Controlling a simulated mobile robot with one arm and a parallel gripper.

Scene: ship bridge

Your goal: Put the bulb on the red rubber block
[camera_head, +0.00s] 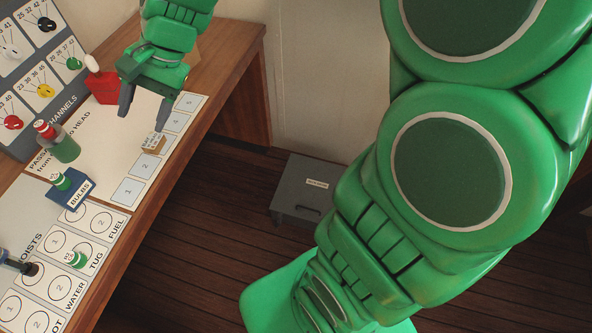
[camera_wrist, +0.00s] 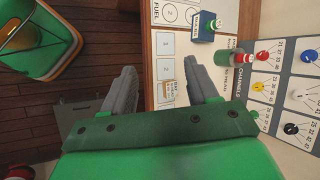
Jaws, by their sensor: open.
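A red block (camera_head: 104,88) stands on the desk at the foot of the channels panel, just left of my gripper. A pale rounded piece (camera_head: 92,63) shows at its top; I cannot tell whether this is a bulb or rests on the block. A blue block (camera_head: 68,192) marked BULBS carries a small green-and-white piece (camera_head: 61,181). It also shows in the wrist view (camera_wrist: 204,27). My gripper (camera_head: 143,110) is open and empty above the desk, fingers pointing down. In the wrist view a small labelled tan block (camera_wrist: 167,92) shows between the fingers (camera_wrist: 161,76).
A green jar with a red top (camera_head: 62,147) stands between the blue and red blocks. Another green-and-white piece (camera_head: 75,259) stands on the tug squares. A dark lever (camera_head: 17,264) is at lower left. A grey box (camera_head: 304,188) is on the floor.

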